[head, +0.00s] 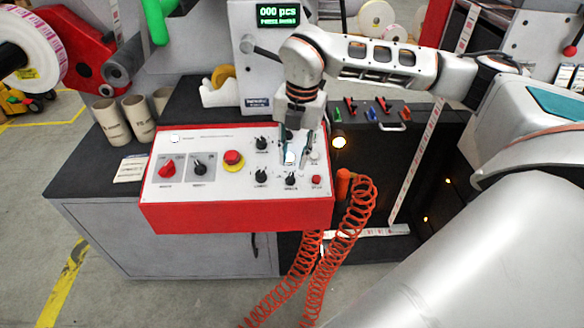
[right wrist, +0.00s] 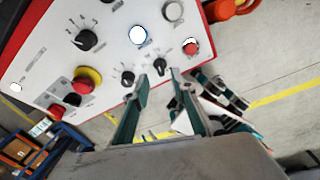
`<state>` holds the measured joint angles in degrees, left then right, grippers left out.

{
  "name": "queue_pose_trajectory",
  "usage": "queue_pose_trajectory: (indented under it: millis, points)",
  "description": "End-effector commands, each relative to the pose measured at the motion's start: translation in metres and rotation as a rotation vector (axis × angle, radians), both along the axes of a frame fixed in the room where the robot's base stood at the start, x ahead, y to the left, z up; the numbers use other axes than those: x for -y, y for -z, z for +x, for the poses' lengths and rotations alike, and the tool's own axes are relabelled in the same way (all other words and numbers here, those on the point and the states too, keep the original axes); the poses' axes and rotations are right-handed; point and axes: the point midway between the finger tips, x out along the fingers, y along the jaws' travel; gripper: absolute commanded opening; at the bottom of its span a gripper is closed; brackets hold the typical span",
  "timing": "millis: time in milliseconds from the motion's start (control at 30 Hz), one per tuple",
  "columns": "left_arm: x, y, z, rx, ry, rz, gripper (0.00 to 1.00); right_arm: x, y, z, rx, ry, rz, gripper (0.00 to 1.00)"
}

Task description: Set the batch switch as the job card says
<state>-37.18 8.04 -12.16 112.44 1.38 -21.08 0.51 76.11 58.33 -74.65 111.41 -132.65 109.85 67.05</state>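The control panel (head: 215,190) has a white face and red housing. Its black knobs include an upper one (head: 262,144), a lower-left one (head: 261,175) and a lower-right one (head: 291,178); their labels are too small to read, so I cannot tell which is the batch switch. My right gripper (head: 297,156) is over the panel's right part. In the right wrist view it is open (right wrist: 160,80), its fingertips spread toward the lower-right knob (right wrist: 160,66); contact cannot be told. A white card (head: 131,168) lies left of the panel, unreadable. My left gripper is not in view.
A red stop button with yellow ring (head: 233,160), a lit button (right wrist: 137,35) and a small red button (right wrist: 190,47) are near the knobs. A display (head: 278,15) reads 000 pcs. An orange coiled cable (head: 350,225) hangs at the panel's right. Cardboard cores (head: 110,122) stand left.

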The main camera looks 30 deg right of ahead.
Motion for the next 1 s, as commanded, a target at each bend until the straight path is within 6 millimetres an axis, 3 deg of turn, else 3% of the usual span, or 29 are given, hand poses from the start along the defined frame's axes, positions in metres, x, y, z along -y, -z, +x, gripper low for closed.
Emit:
queue_pose_trajectory:
  millis: [200,400,1000]
  points:
    - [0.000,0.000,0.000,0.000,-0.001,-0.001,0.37,0.003,-0.041,-0.002,0.003,0.001,0.000,0.26]
    - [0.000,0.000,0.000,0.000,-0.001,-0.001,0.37,0.004,-0.058,-0.004,-0.001,0.000,0.000,0.26]
    - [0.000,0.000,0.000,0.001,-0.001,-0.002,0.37,0.003,-0.060,-0.005,-0.003,-0.002,0.002,0.26]
